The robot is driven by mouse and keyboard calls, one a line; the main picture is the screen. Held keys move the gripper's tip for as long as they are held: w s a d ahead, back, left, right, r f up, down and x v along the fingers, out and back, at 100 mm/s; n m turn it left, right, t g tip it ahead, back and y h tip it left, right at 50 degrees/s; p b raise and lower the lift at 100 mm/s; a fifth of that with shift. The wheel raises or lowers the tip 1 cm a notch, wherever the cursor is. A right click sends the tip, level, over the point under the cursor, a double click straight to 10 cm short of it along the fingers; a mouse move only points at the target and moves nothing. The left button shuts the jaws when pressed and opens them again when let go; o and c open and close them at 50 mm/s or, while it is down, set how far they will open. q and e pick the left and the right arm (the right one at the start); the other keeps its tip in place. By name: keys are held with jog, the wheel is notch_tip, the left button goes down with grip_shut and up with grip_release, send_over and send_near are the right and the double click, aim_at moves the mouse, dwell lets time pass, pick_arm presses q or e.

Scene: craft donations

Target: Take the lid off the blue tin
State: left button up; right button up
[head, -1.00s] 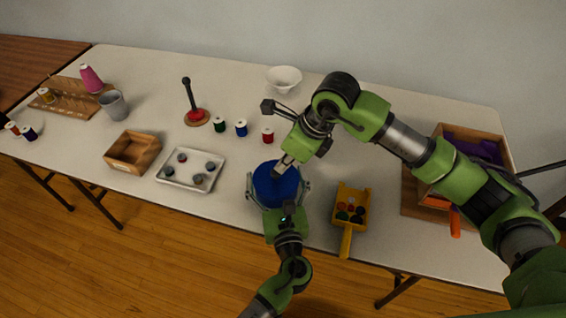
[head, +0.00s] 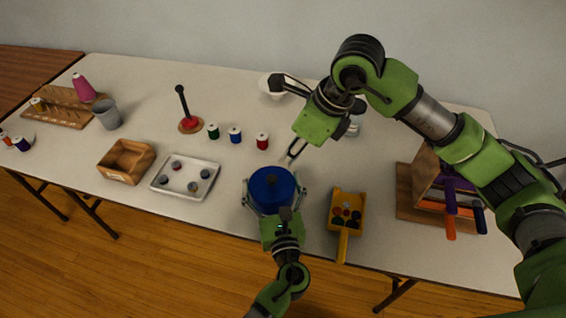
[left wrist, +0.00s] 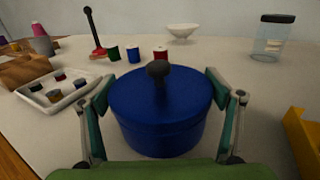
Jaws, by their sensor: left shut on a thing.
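The blue tin (head: 271,203) stands on the table near its front edge. Its blue lid (head: 270,183) is on it, with a dark knob (left wrist: 158,70) upright at the centre in the left wrist view. My left gripper (head: 273,193) is shut on the tin, one finger on each side of its body. Its fingers also show on both sides of the tin in the left wrist view (left wrist: 158,110). My right gripper (head: 291,154) is above the table, up and right of the tin and apart from the lid. Its fingers overlap, so their opening is unclear.
A yellow scoop (head: 343,228) lies close right of the tin. A white tray (head: 158,184) with small pots and a wooden box (head: 126,161) are at left. Green, blue and red spools (head: 262,142) stand behind the tin. A clear jar (left wrist: 272,38) stands farther back.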

jog(key=shift+v, duration=1.65)
pick_arm(q)
jog(key=o, duration=1.6)
